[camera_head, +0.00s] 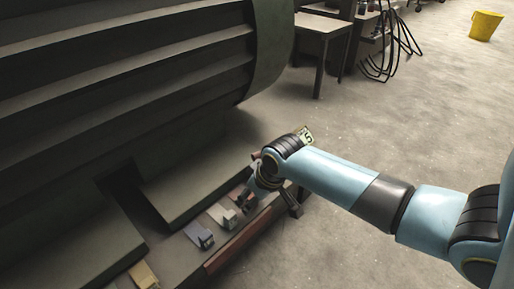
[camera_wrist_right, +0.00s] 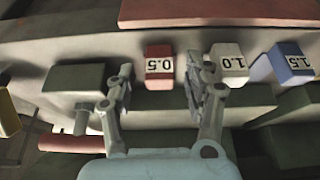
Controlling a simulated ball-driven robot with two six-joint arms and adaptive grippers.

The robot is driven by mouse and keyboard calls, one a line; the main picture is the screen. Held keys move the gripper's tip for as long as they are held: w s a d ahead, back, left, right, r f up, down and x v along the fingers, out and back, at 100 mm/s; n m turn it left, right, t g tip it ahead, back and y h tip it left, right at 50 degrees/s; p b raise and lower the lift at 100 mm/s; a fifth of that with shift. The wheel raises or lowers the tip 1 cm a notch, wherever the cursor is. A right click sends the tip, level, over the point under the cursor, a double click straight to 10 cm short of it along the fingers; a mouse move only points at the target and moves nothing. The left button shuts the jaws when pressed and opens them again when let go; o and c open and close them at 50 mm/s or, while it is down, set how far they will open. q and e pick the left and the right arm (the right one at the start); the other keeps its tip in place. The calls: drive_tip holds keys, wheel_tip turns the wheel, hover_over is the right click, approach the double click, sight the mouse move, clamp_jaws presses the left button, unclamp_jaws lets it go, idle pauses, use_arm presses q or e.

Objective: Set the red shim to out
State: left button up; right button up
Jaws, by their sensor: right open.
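The red shim (camera_wrist_right: 159,66), with a label reading 0.5, shows in the right wrist view. My right gripper (camera_wrist_right: 160,84) is open, with one finger on each side of the red shim's label end. I cannot tell whether either finger touches it. In the head view my right gripper (camera_head: 252,192) is over the far end of the shim row, and the red shim is mostly hidden there. My left gripper is not in view.
A white shim (camera_wrist_right: 229,62) labelled 1.0 lies close beside the right finger. A blue shim (camera_wrist_right: 291,62) labelled 1.5 is beyond it. A yellow shim (camera_head: 143,275) is at the near end. A big ribbed drum (camera_head: 130,80) overhangs on the left. The floor at right is open.

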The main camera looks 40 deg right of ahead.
drive_tip(key=v, duration=1.1)
drive_tip(key=shift+s+r, duration=0.2)
drive_tip(key=shift+r, duration=0.05)
